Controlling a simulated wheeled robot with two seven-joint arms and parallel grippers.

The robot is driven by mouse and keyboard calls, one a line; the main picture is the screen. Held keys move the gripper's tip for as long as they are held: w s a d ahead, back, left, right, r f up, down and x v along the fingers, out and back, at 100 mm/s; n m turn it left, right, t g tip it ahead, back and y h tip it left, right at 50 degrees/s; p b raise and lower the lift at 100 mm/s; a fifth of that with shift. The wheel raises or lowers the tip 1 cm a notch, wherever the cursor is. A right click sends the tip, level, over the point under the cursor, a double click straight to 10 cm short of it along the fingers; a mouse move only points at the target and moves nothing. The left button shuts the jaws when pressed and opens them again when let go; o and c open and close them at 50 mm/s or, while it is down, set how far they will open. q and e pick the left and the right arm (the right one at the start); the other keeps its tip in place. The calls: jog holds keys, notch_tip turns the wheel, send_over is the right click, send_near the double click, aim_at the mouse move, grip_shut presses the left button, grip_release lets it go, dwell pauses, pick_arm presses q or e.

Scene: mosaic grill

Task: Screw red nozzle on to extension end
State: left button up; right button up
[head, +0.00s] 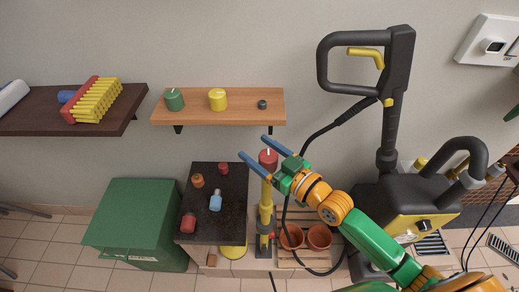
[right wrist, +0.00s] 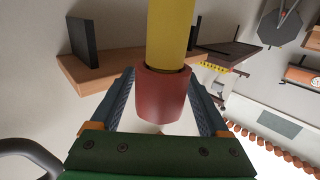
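The red nozzle (head: 268,159) sits at the top of the upright yellow extension (head: 266,192), in line with it; whether it is threaded on cannot be told. My right gripper (head: 255,147) reaches in from the lower right with its two blue fingers on either side of the nozzle. In the right wrist view the red nozzle (right wrist: 162,95) is between the fingers, with a gap showing on each side, and meets the yellow extension (right wrist: 170,35). The right gripper looks open around it. My left gripper is out of view.
A wooden shelf (head: 240,119) holds a green nozzle (head: 174,99), a yellow nozzle (head: 217,99) and a small dark piece (head: 262,104). A black-topped table (head: 232,185) with small bottles stands left of the extension. The pressure washer (head: 410,205) and its black hose (head: 322,130) are on the right.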

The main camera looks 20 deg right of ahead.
aim_at(275, 163)
jog(key=v, duration=0.7)
jog(key=shift+b, duration=0.4)
jog(key=shift+c, duration=0.3)
